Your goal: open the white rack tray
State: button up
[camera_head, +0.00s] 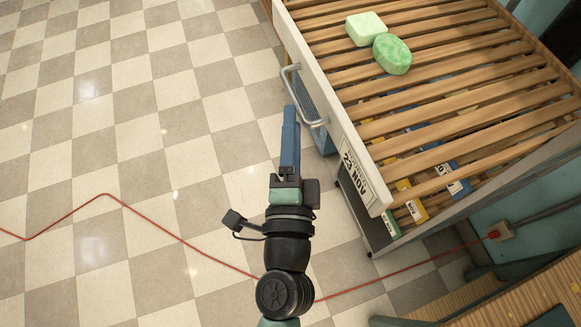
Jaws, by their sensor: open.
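The white rack tray (346,135) is at the upper right, with a white front panel and wooden slats across it. A grey bar handle (296,98) sticks out from the left face of its front panel. A paper label reading "23 NOV" is on that panel near its lower end. My gripper (290,112) points up the picture, with its blue fingers beside the handle and overlapping it in view. I cannot tell whether the fingers touch the handle or reach around it. The gap between the fingers is hard to see from above. The tray shows pulled out past the shelf below.
A pale green soap bar (366,29) and a green oval soap (392,54) lie on the slats. Coloured boxes (411,203) show beneath. A red cable (150,229) runs across the checkered floor to a wall plug. A wooden surface (540,292) fills the lower right.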

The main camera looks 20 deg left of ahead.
jog(key=b+v, duration=0.3)
jog(key=v, duration=0.3)
jog(key=shift+s+b, duration=0.3)
jog(key=shift+s, duration=0.1)
jog(key=w+r+n+t+y, duration=0.15)
jog(key=w+r+n, duration=0.3)
jog(key=r, duration=0.55)
jog(key=w+r+n+t+y, duration=0.1)
jog(key=w+r+n+t, duration=0.4)
jog(key=r, duration=0.6)
jog(key=s+d+r+n+t+h, duration=0.1)
jog(key=s+d+r+h, duration=0.1)
jog(key=r, duration=0.8)
jog(key=s+d+r+n+t+h, duration=0.1)
jog(key=d+r+h, duration=0.3)
jog(key=r, duration=0.6)
jog(key=shift+s+d+r+n+t+h, duration=0.25)
jog(key=shift+s+d+n+t+h, duration=0.1)
jog(key=shift+s+n+h, duration=0.4)
